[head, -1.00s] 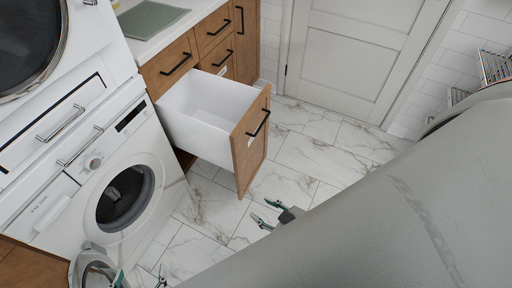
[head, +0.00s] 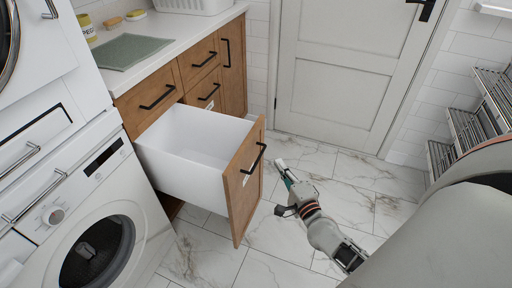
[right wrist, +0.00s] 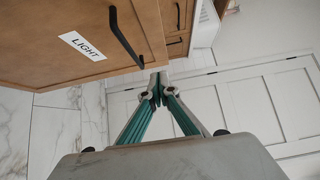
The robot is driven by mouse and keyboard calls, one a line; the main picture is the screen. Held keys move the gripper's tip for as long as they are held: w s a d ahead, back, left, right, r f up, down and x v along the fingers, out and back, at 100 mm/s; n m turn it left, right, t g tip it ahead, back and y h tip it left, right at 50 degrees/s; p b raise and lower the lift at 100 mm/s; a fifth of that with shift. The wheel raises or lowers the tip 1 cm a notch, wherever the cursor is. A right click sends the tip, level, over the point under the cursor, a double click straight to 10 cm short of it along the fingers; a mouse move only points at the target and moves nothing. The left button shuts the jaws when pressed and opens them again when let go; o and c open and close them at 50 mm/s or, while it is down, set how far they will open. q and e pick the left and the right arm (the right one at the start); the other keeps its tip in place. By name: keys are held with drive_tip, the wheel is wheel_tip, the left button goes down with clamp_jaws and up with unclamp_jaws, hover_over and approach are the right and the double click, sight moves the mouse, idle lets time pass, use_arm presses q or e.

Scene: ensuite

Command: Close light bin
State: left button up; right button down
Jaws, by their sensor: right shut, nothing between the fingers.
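The light bin (head: 195,140) is a white pull-out bin with a wooden front (head: 246,185) and a black bar handle (head: 253,160). It stands pulled out from the wooden cabinet. The right wrist view shows its front with a label reading LIGHT (right wrist: 82,46) and the black handle (right wrist: 125,38). My right gripper (head: 284,172) is shut and empty, just right of the bin front. In the right wrist view its closed fingertips (right wrist: 158,85) are close to the edge of the wooden front; I cannot tell whether they touch. My left gripper is not in view.
A white washing machine (head: 90,225) stands left of the bin. Other cabinet drawers (head: 200,62) are shut under the white counter. A white door (head: 340,70) is behind, and wire racks (head: 465,125) stand at right. Marble floor (head: 330,160) is clear beyond my gripper.

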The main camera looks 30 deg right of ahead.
approach(253, 138)
drive_tip(key=w+d, duration=0.2)
drive_tip(key=d, duration=0.1)
drive_tip(key=w, duration=0.1)
drive_tip(key=w+a+b, duration=0.1)
drive_tip(key=shift+w+f, duration=0.25)
drive_tip(key=shift+w, duration=0.15)
drive_tip(key=shift+w+a, duration=0.3)
drive_tip(key=shift+w, duration=0.2)
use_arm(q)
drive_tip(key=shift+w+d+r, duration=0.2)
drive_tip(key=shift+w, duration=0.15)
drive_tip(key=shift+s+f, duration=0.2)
